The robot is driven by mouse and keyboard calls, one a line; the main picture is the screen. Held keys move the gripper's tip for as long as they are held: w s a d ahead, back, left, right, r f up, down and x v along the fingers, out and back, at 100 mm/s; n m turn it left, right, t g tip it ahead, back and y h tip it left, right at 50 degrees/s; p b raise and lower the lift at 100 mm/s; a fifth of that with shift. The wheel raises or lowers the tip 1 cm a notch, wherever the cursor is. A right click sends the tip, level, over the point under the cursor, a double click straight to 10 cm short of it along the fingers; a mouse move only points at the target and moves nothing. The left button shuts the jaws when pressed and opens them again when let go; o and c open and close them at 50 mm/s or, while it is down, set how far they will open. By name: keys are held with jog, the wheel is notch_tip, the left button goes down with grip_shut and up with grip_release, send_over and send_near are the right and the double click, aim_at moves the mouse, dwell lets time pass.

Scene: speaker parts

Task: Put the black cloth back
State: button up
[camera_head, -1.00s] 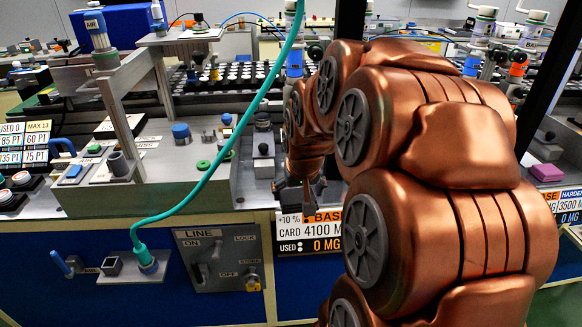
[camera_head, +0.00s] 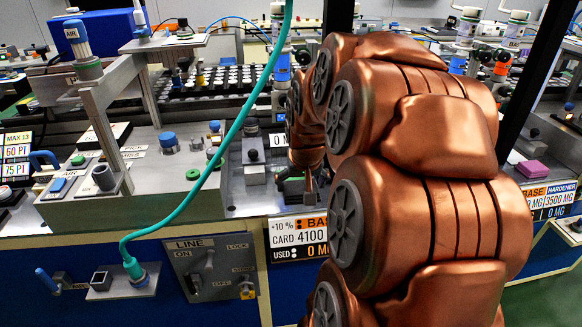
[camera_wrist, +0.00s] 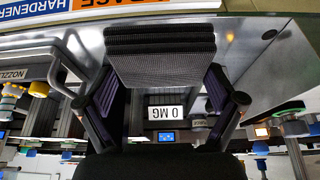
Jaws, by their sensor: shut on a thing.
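The black cloth (camera_wrist: 160,55) shows in the wrist view as a dark, ribbed, folded pad at the top middle. My gripper (camera_wrist: 165,88) has a finger on each side of the pad and is shut on it. In the head view my gripper (camera_head: 311,187) is small and partly hidden by my copper arm, above the front edge of the metal bench.
A metal bench (camera_head: 240,200) with fixtures and buttons lies ahead. A teal hose (camera_head: 228,140) hangs left of my arm. A LINE switch panel (camera_head: 212,268) is on the blue front. A pink block (camera_head: 532,170) lies at right. A scale display reading 0 MG (camera_wrist: 166,112) shows beyond the cloth.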

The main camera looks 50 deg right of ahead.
jog(key=w+d+p, duration=0.3)
jog(key=w+d, duration=0.7)
jog(key=w, duration=0.3)
jog(key=shift+s+a+f+p, duration=0.1)
jog(key=shift+f+p, duration=0.45)
jog(key=shift+f, duration=1)
jog(key=shift+a+f+p, duration=0.1)
jog(key=shift+f+p, duration=0.4)
jog(key=shift+f, duration=1)
jog(key=shift+w+d+f, duration=0.2)
jog(key=shift+f, duration=0.1)
jog(key=shift+f, duration=0.2)
jog(key=o, duration=1.1)
jog(key=shift+o, duration=0.2)
jog(key=shift+r+p, duration=0.2)
jog(key=shift+p, duration=0.3)
